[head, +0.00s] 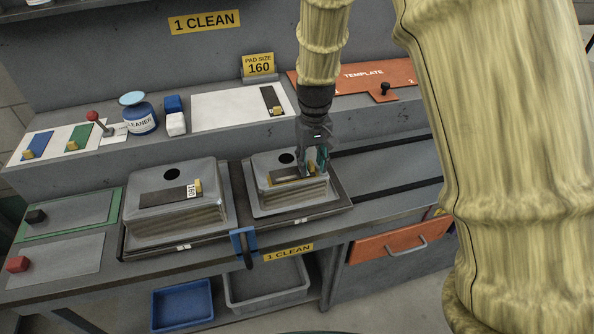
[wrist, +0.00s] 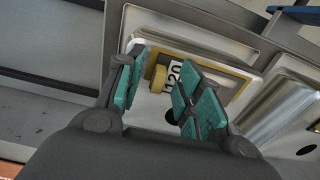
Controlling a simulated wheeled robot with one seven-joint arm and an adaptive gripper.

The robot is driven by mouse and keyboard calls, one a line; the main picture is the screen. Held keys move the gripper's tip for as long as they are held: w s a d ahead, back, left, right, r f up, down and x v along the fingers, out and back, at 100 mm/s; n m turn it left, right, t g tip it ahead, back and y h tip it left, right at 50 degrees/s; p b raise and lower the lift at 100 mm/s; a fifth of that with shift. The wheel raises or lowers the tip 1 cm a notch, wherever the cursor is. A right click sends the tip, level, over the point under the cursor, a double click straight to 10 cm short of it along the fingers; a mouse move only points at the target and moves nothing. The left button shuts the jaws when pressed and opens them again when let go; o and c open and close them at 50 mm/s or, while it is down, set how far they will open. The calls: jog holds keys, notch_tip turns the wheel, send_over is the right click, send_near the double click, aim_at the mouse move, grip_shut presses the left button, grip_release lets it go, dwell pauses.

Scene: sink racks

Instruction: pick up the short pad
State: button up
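A short pad with a label reading 120 and a yellow knob (wrist: 158,78) lies on top of the right metal block (head: 294,197), inside a yellowish border. My gripper (head: 315,165) points down over the right part of this block. In the wrist view my gripper (wrist: 160,95) is open, with teal finger pads on either side of the knob and label. A gap shows between the fingers and the knob. The fingers hide part of the pad. A longer dark pad (head: 160,199) labelled 160 with a yellow knob lies on the left metal block (head: 178,222).
A sign reading PAD SIZE 160 (head: 259,65) stands on the back shelf. Below it a dark strip (head: 270,97) with a yellow knob lies on a white board (head: 225,110). A blue cleaner jar (head: 139,118) and an orange template (head: 360,78) are also there. A blue clamp (head: 243,241) sits at the front edge.

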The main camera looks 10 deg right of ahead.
grip_shut()
jog(key=shift+r, duration=0.1)
jog(key=shift+w+r+b, duration=0.1)
jog(key=shift+r+b, duration=0.25)
jog(key=shift+r, duration=0.2)
notch_tip(320, 180, up, 2)
jog(key=shift+b, duration=0.4)
jog(key=s+a+r+b, duration=0.1)
jog(key=s+a, duration=0.3)
jog(key=s, duration=0.3)
jog(key=s+a+b, duration=0.2)
jog(key=s+a, duration=0.2)
jog(key=s, duration=0.3)
jog(key=shift+r, duration=0.4)
